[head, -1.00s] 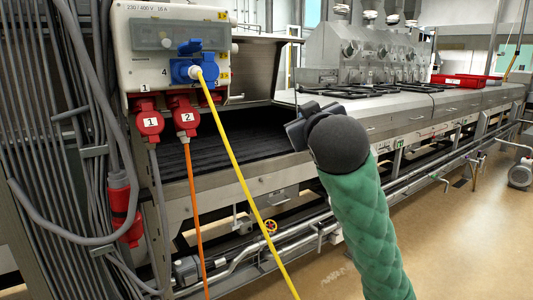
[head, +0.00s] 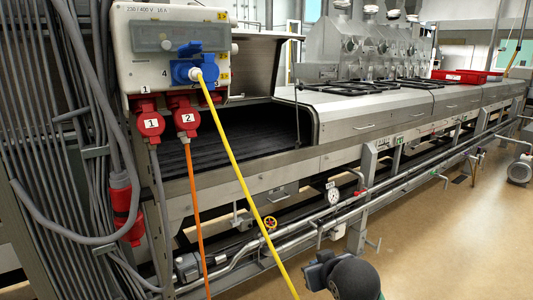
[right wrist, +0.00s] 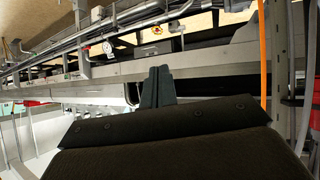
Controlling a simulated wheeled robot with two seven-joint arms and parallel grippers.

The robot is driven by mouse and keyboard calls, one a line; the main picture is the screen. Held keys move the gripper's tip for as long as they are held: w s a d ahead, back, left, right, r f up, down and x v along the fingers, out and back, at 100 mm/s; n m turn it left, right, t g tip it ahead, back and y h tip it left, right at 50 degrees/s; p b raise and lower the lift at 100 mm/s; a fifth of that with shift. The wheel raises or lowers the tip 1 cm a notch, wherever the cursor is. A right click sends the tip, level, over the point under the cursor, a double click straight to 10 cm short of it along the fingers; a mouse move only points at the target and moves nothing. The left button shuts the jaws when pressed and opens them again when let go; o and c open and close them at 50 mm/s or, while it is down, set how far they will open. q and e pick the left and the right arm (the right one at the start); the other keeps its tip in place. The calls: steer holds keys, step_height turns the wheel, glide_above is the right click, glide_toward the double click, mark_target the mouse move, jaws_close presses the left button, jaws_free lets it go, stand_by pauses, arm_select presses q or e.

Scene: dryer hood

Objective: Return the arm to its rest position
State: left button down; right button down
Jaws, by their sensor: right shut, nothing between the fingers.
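My right gripper (head: 318,270) is low at the bottom edge of the head view, right of centre, beside the black rounded wrist of my right arm. In the right wrist view its two grey fingers (right wrist: 157,86) are together, with nothing between them. It is apart from the dryer. The long steel dryer (head: 390,125) runs from centre to the right, with a raised grey hood panel (head: 250,68) over a dark belt (head: 235,132) at its near end. My left gripper is not in view.
A socket box (head: 175,40) with red and blue plugs stands at the left. A yellow cable (head: 238,170) and an orange cable (head: 195,215) hang from it, left of my right gripper. Pipes and a gauge (head: 333,196) run below the dryer.

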steer(key=s+d+f+m+g+p, duration=0.1)
steer(key=s+f+g, duration=0.1)
steer(key=s+f, duration=0.6)
steer(key=s+d+f+g, duration=0.15)
steer(key=s+f, duration=0.35)
steer(key=f, duration=0.6)
steer(key=s+f+g, duration=0.2)
steer(key=s+f, duration=0.4)
steer(key=s, duration=0.3)
steer(key=s+a+f+g, duration=0.1)
steer(key=s+f+g, duration=0.2)
steer(key=s+f, duration=0.3)
steer(key=s, duration=0.4)
steer(key=shift+s+m+p, duration=0.2)
steer(key=shift+m+p, duration=0.1)
steer(key=shift+p, duration=0.1)
steer(key=shift+d, duration=0.1)
